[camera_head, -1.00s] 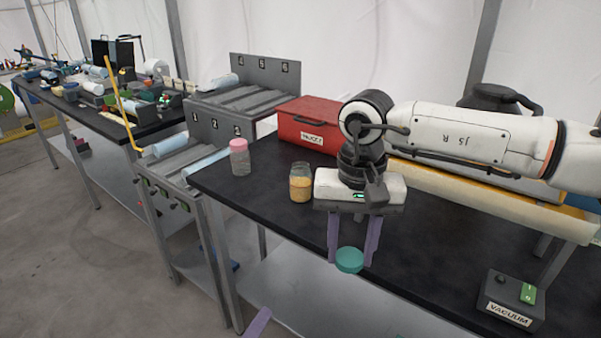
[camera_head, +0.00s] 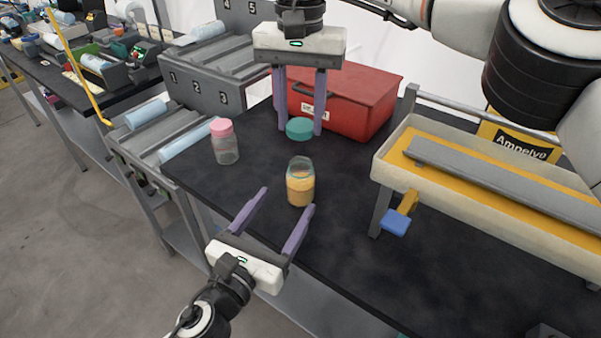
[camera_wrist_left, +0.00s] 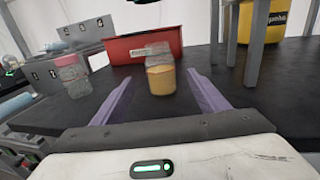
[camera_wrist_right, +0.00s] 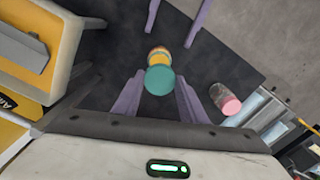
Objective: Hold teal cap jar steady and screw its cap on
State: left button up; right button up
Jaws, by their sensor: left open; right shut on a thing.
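A clear open jar (camera_head: 300,183) with yellow contents stands upright on the black table; it also shows in the left wrist view (camera_wrist_left: 161,76). The teal cap (camera_head: 299,129) is between the fingers of my right gripper (camera_head: 300,128), which is shut on it, above and slightly behind the jar's mouth in the head view. In the right wrist view the teal cap (camera_wrist_right: 159,80) covers part of the jar. My left gripper (camera_head: 286,199) is open and empty, low in front of the jar, its fingers pointing toward it. The jar is not between its fingertips in the head view.
A pink-capped jar (camera_head: 224,142) stands left of the open jar. A red toolbox (camera_head: 350,100) is behind. A cream and yellow trough (camera_head: 480,195) with a blue-ended tap (camera_head: 396,220) is at right. The table in front of the trough is clear.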

pick_arm(q)
jog(key=shift+s, duration=0.2)
pick_arm(e)
jog(key=shift+s, duration=0.2)
pick_arm(q)
jog(key=x, duration=1.2)
pick_arm(e)
jog(key=shift+w, duration=0.1)
pick_arm(q)
jog(key=shift+c, duration=0.3)
jog(key=c, duration=1.6)
jog(key=shift+o, duration=0.2)
pick_arm(e)
send_over(301, 164)
jog(key=shift+f, duration=2.45)
jog(key=shift+f, duration=0.1)
jog(key=shift+a+f, duration=0.1)
jog(key=shift+f, duration=0.7)
jog(key=shift+f, duration=0.6)
pick_arm(q)
grip_shut()
